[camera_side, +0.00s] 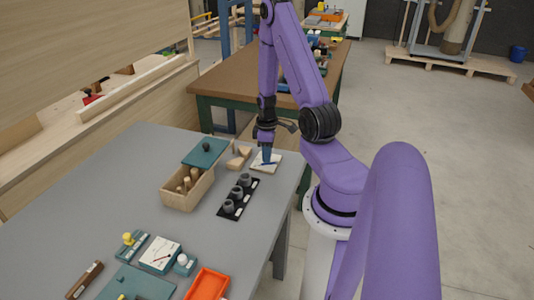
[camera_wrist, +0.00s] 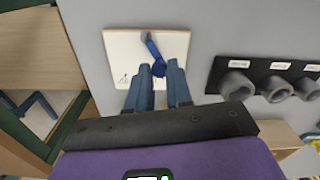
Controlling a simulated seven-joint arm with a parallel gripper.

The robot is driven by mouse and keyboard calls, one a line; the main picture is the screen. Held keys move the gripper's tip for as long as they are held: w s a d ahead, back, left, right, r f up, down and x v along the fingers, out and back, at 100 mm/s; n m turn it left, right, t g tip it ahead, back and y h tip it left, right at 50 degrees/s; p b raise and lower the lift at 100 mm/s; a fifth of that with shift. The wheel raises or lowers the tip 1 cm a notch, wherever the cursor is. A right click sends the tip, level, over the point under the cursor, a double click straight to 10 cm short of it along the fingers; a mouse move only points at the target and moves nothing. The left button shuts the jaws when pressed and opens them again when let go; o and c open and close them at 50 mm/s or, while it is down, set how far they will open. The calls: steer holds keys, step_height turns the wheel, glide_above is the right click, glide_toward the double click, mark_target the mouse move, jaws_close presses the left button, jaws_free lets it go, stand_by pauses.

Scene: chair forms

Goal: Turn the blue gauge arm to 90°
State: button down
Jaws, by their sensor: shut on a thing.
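The blue gauge arm (camera_wrist: 152,48) lies on a pale, cream-coloured gauge board (camera_wrist: 118,45) in the wrist view. The board has small dark marks near its lower left corner. In the side view the board (camera_side: 275,168) lies near the right edge of the grey table. My gripper (camera_wrist: 158,72) is over the board, with its blue fingers around the near end of the gauge arm, shut on it. In the side view my gripper (camera_side: 266,160) points down at the board. The fingers hide part of the board, and the angle reading is too small to tell.
A black rack with several grey cups (camera_side: 237,193) stands beside the board. A wooden box (camera_side: 188,188) with pegs and a teal lid (camera_side: 206,152) are further left. An orange tray (camera_side: 208,284) is at the front. The grey table (camera_side: 110,190) is clear at left.

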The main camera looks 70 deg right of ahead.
steer(key=m, duration=0.2)
steer(key=d+m, duration=0.1)
steer(key=m, duration=0.2)
steer(key=shift+w+d+m, duration=0.2)
steer(key=shift+d+m, duration=0.1)
steer(key=shift+m, duration=0.1)
steer(key=m, duration=0.1)
steer(key=d+m, duration=0.1)
steer(key=m, duration=0.1)
steer(key=shift+s+d+m, duration=0.15)
steer(key=shift+d+m, duration=0.05)
steer(key=shift+m, duration=0.6)
steer(key=shift+s+d+m, duration=0.1)
steer(key=shift+d+m, duration=0.05)
steer(key=shift+m, duration=0.65)
steer(key=c, duration=1)
jaws_free()
steer(key=shift+r, duration=0.15)
step_height(320, 180, up, 17)
steer(key=shift+r, duration=0.1)
